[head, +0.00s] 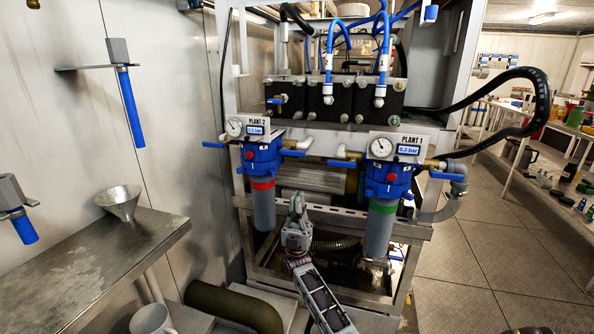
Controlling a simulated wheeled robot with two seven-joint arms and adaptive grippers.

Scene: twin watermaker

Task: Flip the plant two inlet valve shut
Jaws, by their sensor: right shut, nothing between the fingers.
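The PLANT 2 filter unit (262,155) hangs on the left of the rack, with a blue head, a red band and a grey bowl. A blue valve handle (213,145) sticks out level at its left. Another blue handle (293,153) lies nearly level at its right, beside a pale elbow pipe. No label shows which is the inlet. My right gripper (297,203) is shut and empty, pointing up below and right of the PLANT 2 unit, apart from both handles in the picture. My left gripper is not in view.
The PLANT 1 filter unit (383,190), with a green band and its own blue handles, hangs close to the right. A metal shelf (150,240) with a funnel (119,200) juts out at left. A black hose (515,72) loops at right; open floor lies beyond.

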